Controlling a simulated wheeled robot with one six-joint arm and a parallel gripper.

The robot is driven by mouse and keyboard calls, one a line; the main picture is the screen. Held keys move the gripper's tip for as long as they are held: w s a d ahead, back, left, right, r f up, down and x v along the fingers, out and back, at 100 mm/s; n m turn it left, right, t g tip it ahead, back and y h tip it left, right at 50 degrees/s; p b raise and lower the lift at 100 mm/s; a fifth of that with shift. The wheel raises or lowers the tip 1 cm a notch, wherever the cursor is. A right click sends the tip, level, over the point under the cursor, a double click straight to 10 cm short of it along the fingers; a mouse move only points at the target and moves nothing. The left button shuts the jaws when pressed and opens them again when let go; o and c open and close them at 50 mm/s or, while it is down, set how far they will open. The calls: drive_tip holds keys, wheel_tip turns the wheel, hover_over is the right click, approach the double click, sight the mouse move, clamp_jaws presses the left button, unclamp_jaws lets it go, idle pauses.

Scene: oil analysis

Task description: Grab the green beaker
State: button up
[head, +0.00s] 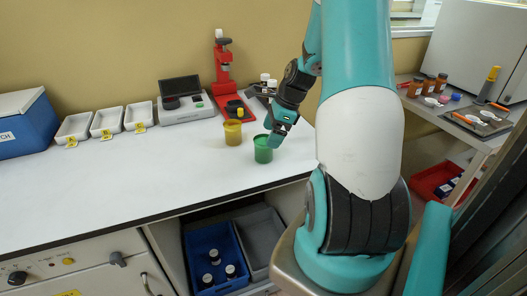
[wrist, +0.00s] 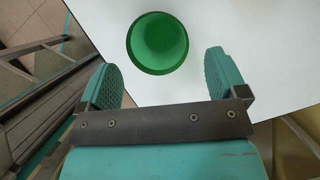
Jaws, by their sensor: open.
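The green beaker (head: 263,150) stands upright on the white bench near its front edge. In the wrist view the green beaker (wrist: 158,43) is seen from above, a round open cup just beyond my fingertips. My gripper (head: 280,131) is at the beaker's upper right in the head view. In the wrist view my gripper (wrist: 160,80) is open, with its two teal fingers wide apart and nothing between them.
A yellow beaker (head: 233,132) stands just behind and left of the green one. A red stand (head: 222,70) and a grey instrument (head: 187,105) are farther back. Labelled white trays (head: 107,121) and a blue box (head: 27,125) are left. The bench's front left is clear.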

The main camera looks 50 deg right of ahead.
sight(264, 148)
drive_tip(key=shift+p+x, duration=0.4)
drive_tip(key=shift+x, duration=2.6)
drive_tip(key=shift+a, duration=0.1)
drive_tip(key=c, duration=1)
